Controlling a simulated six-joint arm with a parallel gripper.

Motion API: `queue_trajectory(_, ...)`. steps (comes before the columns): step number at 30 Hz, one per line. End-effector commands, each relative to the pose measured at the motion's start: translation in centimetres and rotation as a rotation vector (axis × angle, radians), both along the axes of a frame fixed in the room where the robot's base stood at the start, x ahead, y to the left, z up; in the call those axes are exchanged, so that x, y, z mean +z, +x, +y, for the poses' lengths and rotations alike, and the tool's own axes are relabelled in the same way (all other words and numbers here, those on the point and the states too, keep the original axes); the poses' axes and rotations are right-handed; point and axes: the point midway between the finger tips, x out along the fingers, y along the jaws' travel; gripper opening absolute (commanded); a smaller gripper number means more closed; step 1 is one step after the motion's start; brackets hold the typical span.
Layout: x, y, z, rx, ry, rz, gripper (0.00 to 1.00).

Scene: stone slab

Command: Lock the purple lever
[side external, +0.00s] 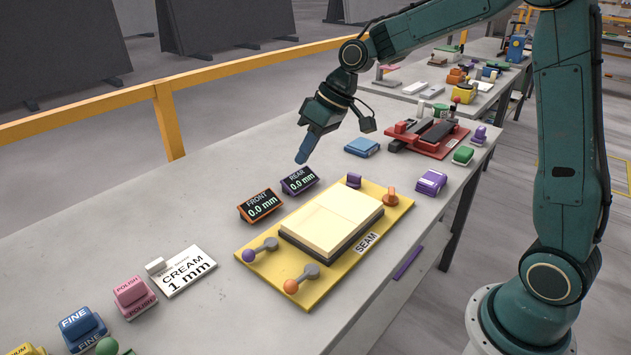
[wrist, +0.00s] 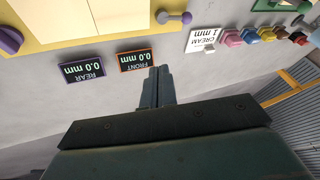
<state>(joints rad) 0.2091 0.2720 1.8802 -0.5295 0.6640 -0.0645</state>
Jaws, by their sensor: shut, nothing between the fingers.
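The purple lever (side external: 249,255) has a purple ball on a grey arm and lies at the near left corner of the yellow plate (side external: 262,268). In the wrist view the purple lever (wrist: 185,17) is at the top, right of centre. A purple knob (side external: 354,180) stands at the plate's far edge; in the wrist view a purple end piece (wrist: 10,40) shows at the left. My gripper (side external: 302,160) is shut and empty, in the air above the slab behind the displays, apart from the lever. In the wrist view my gripper (wrist: 158,72) points toward the displays.
The FRONT display (side external: 260,205) and REAR display (side external: 299,181) stand beside the plate. The plate also holds cream slabs (side external: 332,218), an orange-ball lever (side external: 292,286) and an orange knob (side external: 390,197). A CREAM card (side external: 185,270) lies at left. A red fixture (side external: 428,138) stands behind.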

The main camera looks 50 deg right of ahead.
Motion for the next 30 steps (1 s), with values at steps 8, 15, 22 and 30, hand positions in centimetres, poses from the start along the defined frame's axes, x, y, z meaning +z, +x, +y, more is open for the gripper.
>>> queue_trajectory(8, 1.9, -2.4, 0.3, -0.023, -0.038, -0.011, 0.00)
queue_trajectory(15, 3.3, -4.6, 0.4, -0.042, -0.068, -0.020, 0.00)
queue_trajectory(22, 4.5, -6.7, 0.5, -0.064, -0.094, -0.029, 0.00)
queue_trajectory(30, 5.4, -8.9, 0.5, -0.087, -0.118, -0.038, 0.00)
